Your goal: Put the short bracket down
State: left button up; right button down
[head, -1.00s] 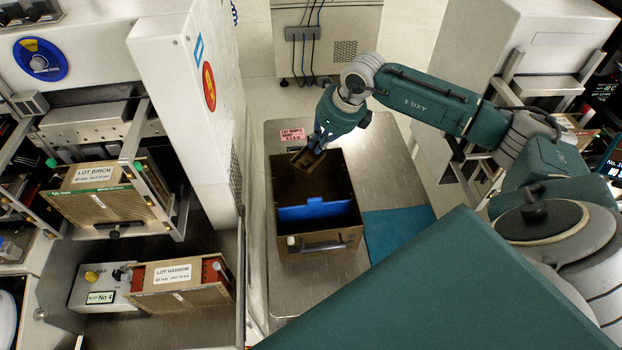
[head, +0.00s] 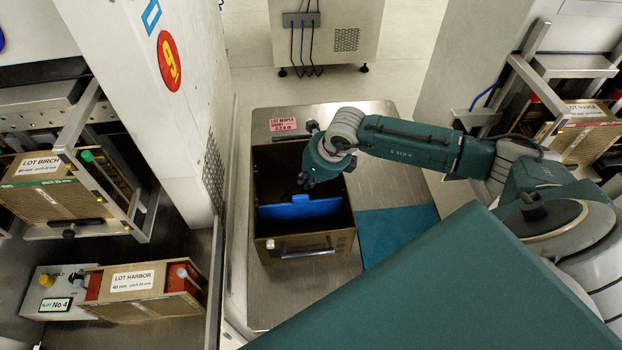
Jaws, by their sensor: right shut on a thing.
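My right gripper (head: 306,183) points down into the open brown bin (head: 307,243), at the mouth of its rear compartment, just behind the blue divider (head: 300,208). It is shut on the short bracket. The bracket cannot be made out now; the wrist and the bin's shadowed interior hide it. I cannot tell whether it touches the bin floor. My left gripper is not in view.
The bin stands on a metal table (head: 386,180) with a pink label (head: 283,125) behind it and a blue mat (head: 397,232) to its right. Brown lot boxes, including Lot Harbor (head: 140,296), stand at left. A white machine (head: 158,130) rises left of the table.

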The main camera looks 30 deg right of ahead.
jog(key=shift+w+d+f, duration=0.15)
jog(key=shift+w+f, duration=0.05)
jog(key=shift+f, duration=0.3)
jog(key=shift+d, duration=0.1)
jog(key=shift+s+r, duration=0.1)
jog(key=shift+s+a, duration=0.1)
jog(key=shift+a, duration=0.15)
jog(key=c, duration=1.9)
grip_release()
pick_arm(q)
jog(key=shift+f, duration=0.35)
pick_arm(e)
jog(key=shift+o, duration=0.2)
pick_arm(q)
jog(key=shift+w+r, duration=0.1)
